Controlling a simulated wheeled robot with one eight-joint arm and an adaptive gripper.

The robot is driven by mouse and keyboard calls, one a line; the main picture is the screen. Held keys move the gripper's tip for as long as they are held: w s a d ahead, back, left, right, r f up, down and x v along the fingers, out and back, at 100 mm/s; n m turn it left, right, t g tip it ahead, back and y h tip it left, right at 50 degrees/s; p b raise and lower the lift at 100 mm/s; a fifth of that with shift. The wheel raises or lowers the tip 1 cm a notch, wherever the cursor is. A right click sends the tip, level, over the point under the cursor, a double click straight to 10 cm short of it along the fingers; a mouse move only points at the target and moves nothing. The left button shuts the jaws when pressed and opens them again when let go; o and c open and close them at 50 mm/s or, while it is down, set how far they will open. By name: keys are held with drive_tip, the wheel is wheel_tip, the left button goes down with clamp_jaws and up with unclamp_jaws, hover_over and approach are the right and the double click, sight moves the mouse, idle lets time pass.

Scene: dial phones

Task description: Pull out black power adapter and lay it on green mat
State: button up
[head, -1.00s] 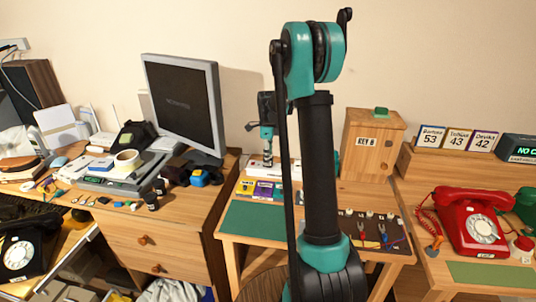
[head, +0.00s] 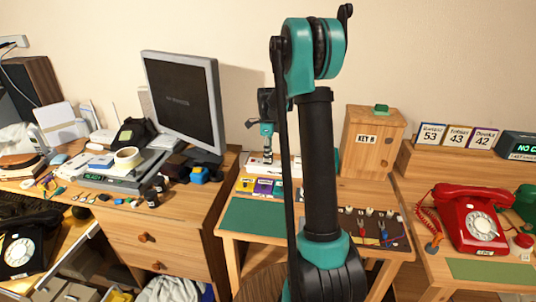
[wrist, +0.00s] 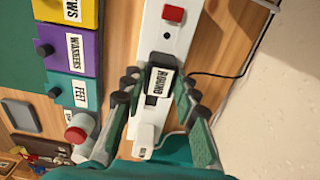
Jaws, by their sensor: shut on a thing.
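The black power adapter (wrist: 161,81) with a white label shows in the wrist view, in line with the white power strip (wrist: 166,46). My gripper (wrist: 160,84) is shut on it, one finger on each side. I cannot tell whether its prongs are still in the strip. In the head view my gripper (head: 267,152) points down over the power strip (head: 256,164), and the adapter is too small to make out. The green mat (head: 252,220) lies bare at the front left of the middle table, partly behind my arm.
Yellow, purple and teal labelled boxes (head: 263,187) stand between strip and mat. A red switch (wrist: 173,14) sits on the strip, and a thin black cable (wrist: 222,74) runs beside it. A wooden key box (head: 372,140) stands to the right.

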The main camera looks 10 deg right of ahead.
drive_tip(key=shift+r, duration=0.25)
drive_tip(key=shift+r, duration=0.3)
drive_tip(key=shift+r, duration=0.65)
drive_tip(key=shift+r, duration=1.85)
